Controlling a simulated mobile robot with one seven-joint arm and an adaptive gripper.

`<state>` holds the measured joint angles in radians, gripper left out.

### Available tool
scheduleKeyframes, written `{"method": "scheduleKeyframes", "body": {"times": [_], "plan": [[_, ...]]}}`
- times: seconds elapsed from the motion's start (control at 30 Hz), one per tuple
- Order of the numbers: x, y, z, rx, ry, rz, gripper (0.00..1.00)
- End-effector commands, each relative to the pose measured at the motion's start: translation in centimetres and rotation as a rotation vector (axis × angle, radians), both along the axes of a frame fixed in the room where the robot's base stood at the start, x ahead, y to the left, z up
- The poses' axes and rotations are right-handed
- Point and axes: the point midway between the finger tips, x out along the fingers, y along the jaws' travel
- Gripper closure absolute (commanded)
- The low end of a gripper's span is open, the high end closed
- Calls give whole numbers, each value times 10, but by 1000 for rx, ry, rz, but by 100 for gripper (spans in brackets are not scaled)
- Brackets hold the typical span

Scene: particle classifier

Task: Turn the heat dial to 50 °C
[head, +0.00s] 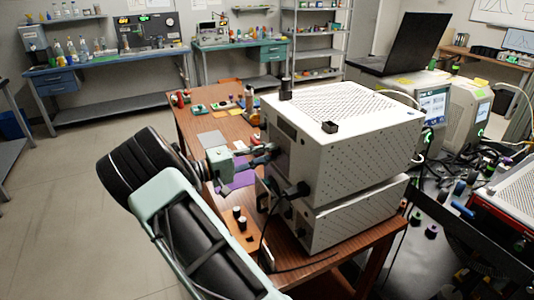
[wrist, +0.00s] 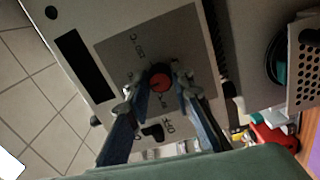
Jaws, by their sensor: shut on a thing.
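The heat dial (wrist: 160,82) is a round knob with a red face on a grey square panel in the wrist view. The panel (wrist: 122,48) has printed scale marks, too small and blurred to read for certain, and the dial's exact setting cannot be told. My gripper (wrist: 158,86) has one finger on each side of the dial and is shut on it. In the head view my gripper (head: 268,155) reaches the front face of the upper white perforated box (head: 350,145); the dial itself is hidden there.
The white boxes are stacked on a brown wooden table (head: 190,110). A black cable hangs at the lower front. Small bottles (head: 240,218) stand near the front edge. A black laptop (head: 405,40) and instruments (head: 432,105) stand behind right. The floor at left is clear.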

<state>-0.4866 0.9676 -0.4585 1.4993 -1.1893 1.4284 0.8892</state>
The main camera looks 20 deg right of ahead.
Motion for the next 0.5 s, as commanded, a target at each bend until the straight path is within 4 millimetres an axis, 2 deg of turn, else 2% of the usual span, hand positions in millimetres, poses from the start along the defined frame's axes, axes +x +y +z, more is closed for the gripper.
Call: {"method": "scheduleKeyframes", "body": {"times": [0.5], "plan": [[0, 0, 3, -18, 492, 2, 100]]}}
